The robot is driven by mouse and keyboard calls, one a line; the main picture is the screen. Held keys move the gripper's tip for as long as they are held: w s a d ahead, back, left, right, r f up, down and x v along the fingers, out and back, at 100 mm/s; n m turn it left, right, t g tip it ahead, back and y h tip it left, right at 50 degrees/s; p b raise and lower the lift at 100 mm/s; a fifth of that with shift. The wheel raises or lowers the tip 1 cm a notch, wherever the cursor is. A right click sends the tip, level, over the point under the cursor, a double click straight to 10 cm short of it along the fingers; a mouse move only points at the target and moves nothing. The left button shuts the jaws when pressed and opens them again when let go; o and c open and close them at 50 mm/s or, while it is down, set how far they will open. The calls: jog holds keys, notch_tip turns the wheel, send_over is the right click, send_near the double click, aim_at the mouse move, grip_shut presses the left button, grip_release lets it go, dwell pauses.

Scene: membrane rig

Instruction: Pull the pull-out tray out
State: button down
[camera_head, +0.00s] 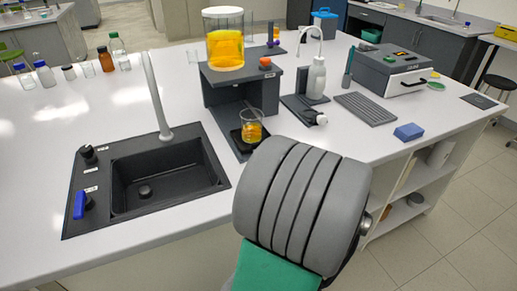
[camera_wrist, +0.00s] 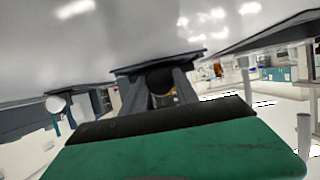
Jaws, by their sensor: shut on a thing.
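The pull-out tray (camera_head: 240,148) is a dark flat plate low in the front of the grey rig stand (camera_head: 222,92); it reaches forward from the opening. A beaker of orange liquid (camera_head: 252,124) stands upright on it. The tray's front edge is hidden behind my arm in the head view. The wrist view is upside down. There my gripper (camera_wrist: 160,88) reaches to the tray front and is shut on a round black knob (camera_wrist: 160,80). The fingertips are hard to make out against the dark stand.
A glass vessel of yellow liquid (camera_head: 224,50) stands on top of the rig. A black sink (camera_head: 150,180) with a tall tap lies left. A white bottle (camera_head: 316,78), a ribbed mat (camera_head: 366,108) and a blue block (camera_head: 408,132) are right. Bottles stand at the back left.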

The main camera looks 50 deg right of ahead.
jog(key=shift+s+a, duration=0.35)
jog(key=shift+s, duration=0.55)
jog(key=c, duration=0.9)
grip_release()
jog(key=shift+c, duration=0.2)
jog(key=v, duration=0.7)
jog(key=shift+s+a+r+b, duration=0.15)
jog(key=shift+s+r+b, duration=0.05)
jog(key=shift+s+b, duration=0.1)
